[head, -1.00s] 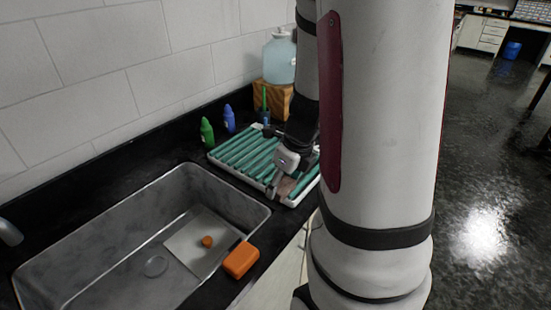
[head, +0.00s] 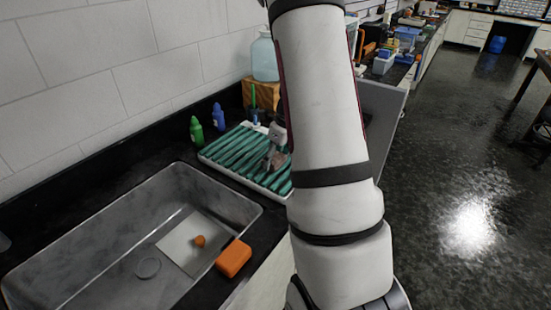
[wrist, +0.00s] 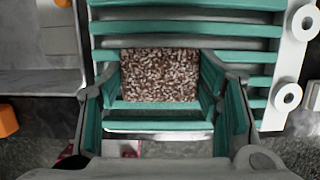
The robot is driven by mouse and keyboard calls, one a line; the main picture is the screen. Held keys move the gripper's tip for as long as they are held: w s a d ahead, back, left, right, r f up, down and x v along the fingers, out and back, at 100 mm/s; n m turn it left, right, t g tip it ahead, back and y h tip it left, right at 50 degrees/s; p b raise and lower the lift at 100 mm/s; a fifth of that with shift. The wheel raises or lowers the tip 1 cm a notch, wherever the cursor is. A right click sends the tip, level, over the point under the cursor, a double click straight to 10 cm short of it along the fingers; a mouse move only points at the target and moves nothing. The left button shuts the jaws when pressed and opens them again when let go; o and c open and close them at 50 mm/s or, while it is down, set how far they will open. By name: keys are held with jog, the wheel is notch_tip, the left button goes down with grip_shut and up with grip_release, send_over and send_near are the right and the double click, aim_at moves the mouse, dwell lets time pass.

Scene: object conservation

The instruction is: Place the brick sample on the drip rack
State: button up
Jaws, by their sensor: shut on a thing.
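The brick sample (wrist: 160,76) is a speckled brown-and-white block between the fingers of my gripper (wrist: 160,84) in the wrist view. My gripper is shut on it. The drip rack (head: 233,153) is a white tray with teal slats on the counter right of the sink. In the head view my gripper (head: 271,150) and the brick are over the right part of the rack, partly hidden by my arm. The rack's slats also show behind the brick in the wrist view (wrist: 190,28). I cannot tell whether the brick touches the slats.
A steel sink (head: 95,262) lies left of the rack, with an orange sponge-like block (head: 233,258) on its near edge. Green (head: 196,130) and blue (head: 218,117) bottles stand behind the rack by the wall. A large jug (head: 265,58) stands on a wooden block.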

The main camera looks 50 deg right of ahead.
jog(key=shift+f, duration=0.45)
jog(key=shift+f, duration=0.15)
jog(key=o, duration=1.3)
